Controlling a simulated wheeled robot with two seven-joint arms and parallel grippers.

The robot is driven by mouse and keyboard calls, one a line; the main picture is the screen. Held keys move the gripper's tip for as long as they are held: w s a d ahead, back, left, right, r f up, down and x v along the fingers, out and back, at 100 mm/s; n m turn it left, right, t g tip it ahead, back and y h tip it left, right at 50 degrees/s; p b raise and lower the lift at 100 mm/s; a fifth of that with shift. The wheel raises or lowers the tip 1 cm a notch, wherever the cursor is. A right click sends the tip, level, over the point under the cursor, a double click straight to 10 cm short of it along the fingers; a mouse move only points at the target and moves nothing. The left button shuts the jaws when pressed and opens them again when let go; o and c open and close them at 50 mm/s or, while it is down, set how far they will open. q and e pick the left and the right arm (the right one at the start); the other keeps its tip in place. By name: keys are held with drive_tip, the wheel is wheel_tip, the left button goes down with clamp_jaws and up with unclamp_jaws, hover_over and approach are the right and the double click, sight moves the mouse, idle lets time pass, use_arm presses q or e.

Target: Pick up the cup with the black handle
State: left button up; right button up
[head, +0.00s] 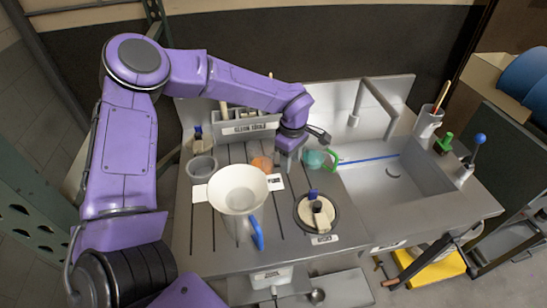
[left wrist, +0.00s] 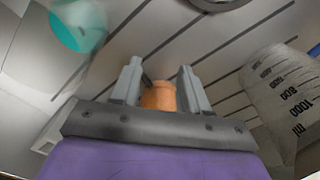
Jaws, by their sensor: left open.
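A small orange cup (head: 262,163) stands on the grey grooved counter, behind the large jug. I cannot make out a black handle on it; a short dark piece shows beside it in the left wrist view, and I cannot tell what that is. My left gripper (head: 288,160) points down just right of the orange cup in the head view. In the left wrist view my left gripper (left wrist: 159,70) is open, and the orange cup (left wrist: 158,97) shows between its fingers, partly hidden by the gripper body. My right gripper is not in view.
A white jug (head: 238,190) with a blue handle stands in front of the cup. A teal cup (head: 315,159) with a green handle is close on the right. A grey cup (head: 202,167) stands left. A rack (head: 247,127) is behind, the sink (head: 390,175) right.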

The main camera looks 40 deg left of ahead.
use_arm(q)
drive_tip(key=s+f+p, duration=0.1)
drive_tip(key=s+f, duration=0.1)
drive_tip(key=shift+s, duration=0.3)
drive_tip(key=f, duration=0.1)
drive_tip(key=w+f, duration=0.1)
drive_tip(key=shift+w+f, duration=0.1)
drive_tip(key=shift+f, duration=0.25)
drive_tip(key=shift+w, duration=0.15)
drive_tip(key=shift+s+r, duration=0.15)
drive_tip(key=shift+s, duration=0.15)
clamp_jaws()
drive_tip(key=shift+s+r, duration=0.1)
drive_tip(key=shift+w, duration=0.2)
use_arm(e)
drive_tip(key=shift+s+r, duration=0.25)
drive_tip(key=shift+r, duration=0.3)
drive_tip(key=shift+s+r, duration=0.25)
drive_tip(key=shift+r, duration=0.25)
use_arm(q)
drive_tip(key=shift+s, duration=0.1)
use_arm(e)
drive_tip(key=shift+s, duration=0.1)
